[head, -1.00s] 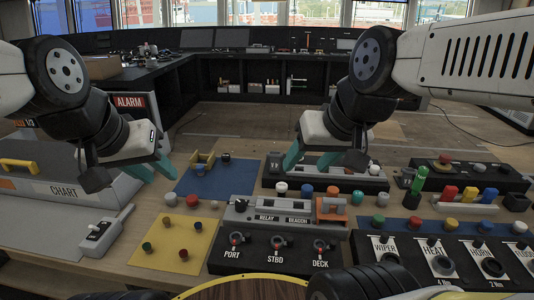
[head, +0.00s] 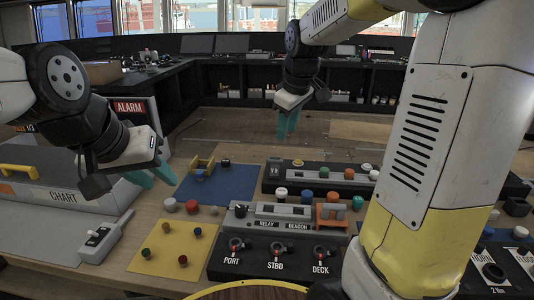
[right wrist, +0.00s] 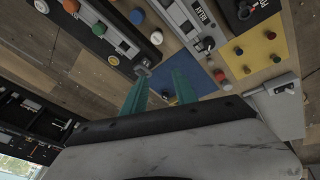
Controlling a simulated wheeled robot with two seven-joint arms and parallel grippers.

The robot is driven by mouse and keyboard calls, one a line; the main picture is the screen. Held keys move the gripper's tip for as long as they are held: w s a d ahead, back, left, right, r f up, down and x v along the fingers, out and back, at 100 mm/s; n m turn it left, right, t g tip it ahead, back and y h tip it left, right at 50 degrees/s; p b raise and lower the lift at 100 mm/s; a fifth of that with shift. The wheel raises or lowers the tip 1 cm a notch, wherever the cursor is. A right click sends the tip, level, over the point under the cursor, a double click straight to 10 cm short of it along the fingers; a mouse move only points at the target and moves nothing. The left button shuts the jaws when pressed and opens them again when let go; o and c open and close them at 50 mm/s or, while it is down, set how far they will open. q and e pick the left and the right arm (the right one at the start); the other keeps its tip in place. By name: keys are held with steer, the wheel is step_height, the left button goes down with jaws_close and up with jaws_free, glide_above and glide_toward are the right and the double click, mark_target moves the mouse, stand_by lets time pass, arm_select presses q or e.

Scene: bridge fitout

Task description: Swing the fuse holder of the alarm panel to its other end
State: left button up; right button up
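My right gripper (head: 287,128) is raised beyond the rear switch strip, well right of the panel, pointing down. In the right wrist view its fingers (right wrist: 161,78) are apart and empty.
A grey CHART case (head: 62,192) sits at the left. A blue mat (head: 228,186), a yellow plate (head: 160,258) with knobs and the PORT/STBD/DECK switch box (head: 275,255) fill the bench middle. My right arm covers much of the right side.

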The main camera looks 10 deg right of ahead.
mark_target(273, 162)
steer(key=w+f+n, duration=0.2)
steer(key=w+f, duration=0.3)
steer(key=w+f+n+g+h, duration=0.1)
steer(key=w+f+n, duration=0.1)
steer(key=w+f, duration=0.2)
steer(key=w+a+f+n, duration=0.1)
steer(key=w+f, duration=0.4)
steer(key=f, duration=0.3)
steer(key=shift+w+a+f+n+h, duration=0.1)
steer(key=shift+w+f+n+h, duration=0.2)
steer(key=shift+n, duration=0.1)
steer(key=shift+c, duration=0.2)
jaws_close()
steer(key=shift+r, duration=0.1)
